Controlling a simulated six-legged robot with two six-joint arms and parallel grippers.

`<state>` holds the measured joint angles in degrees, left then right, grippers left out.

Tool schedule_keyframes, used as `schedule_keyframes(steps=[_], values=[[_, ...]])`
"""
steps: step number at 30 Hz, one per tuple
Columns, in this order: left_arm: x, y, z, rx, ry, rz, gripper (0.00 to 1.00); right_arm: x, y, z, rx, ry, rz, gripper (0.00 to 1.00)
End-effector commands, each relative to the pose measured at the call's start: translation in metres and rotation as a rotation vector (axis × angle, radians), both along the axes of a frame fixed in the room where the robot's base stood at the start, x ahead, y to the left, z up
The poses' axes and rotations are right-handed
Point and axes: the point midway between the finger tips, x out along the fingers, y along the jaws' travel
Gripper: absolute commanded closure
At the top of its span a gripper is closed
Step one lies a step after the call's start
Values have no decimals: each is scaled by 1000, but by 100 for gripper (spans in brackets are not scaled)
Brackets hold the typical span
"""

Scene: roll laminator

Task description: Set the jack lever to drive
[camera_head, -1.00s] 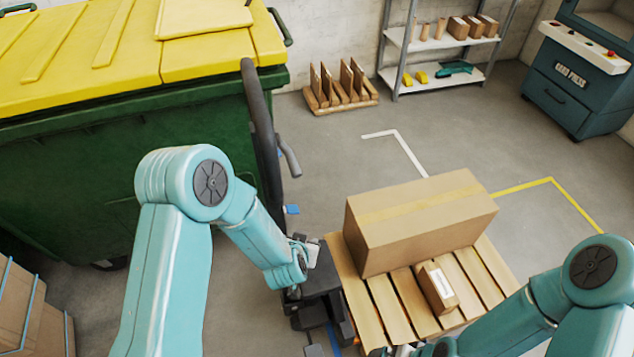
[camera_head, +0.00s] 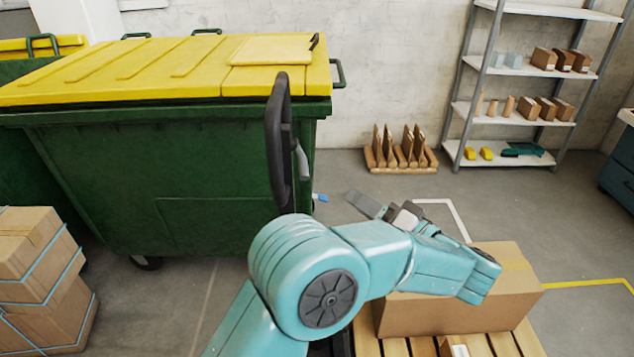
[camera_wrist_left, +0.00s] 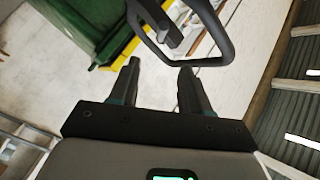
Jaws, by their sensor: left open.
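The jack's black loop handle (camera_head: 279,140) stands upright in front of the green bin in the head view. Its grey lever (camera_head: 301,160) sits on the right side of the loop and points down. My left gripper (camera_head: 372,205) is right of and lower than the lever in that picture, apart from it, with nothing held. In the left wrist view the gripper (camera_wrist_left: 158,72) is open, and the handle (camera_wrist_left: 222,42) shows just beyond the fingertips. A dark piece inside the loop may be the lever (camera_wrist_left: 170,30). My right gripper is out of view.
The green bin with a yellow lid (camera_head: 160,160) stands behind and left of the handle. A large carton (camera_head: 430,315) lies on a wooden pallet (camera_head: 395,347) at the lower right. Strapped cartons (camera_head: 35,275) stand at the left. Shelves (camera_head: 500,157) stand at the back.

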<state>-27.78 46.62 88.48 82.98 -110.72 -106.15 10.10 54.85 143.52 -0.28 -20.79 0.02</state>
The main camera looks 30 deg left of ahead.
Motion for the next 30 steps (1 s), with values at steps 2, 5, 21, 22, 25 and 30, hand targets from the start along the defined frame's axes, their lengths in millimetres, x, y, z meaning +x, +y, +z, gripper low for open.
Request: schedule_keyframes(steps=[2,5,21,22,25,30], values=[[-2,5,2,-1,11,18,53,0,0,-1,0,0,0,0],[1,18,3,-1,14,24,53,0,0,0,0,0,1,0],[34,137,3,1,13,22,53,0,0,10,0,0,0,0],[35,141,3,1,13,20,53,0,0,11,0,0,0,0],[39,153,3,1,13,19,53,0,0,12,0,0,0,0],[42,162,2,1,12,17,53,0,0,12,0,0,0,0]])
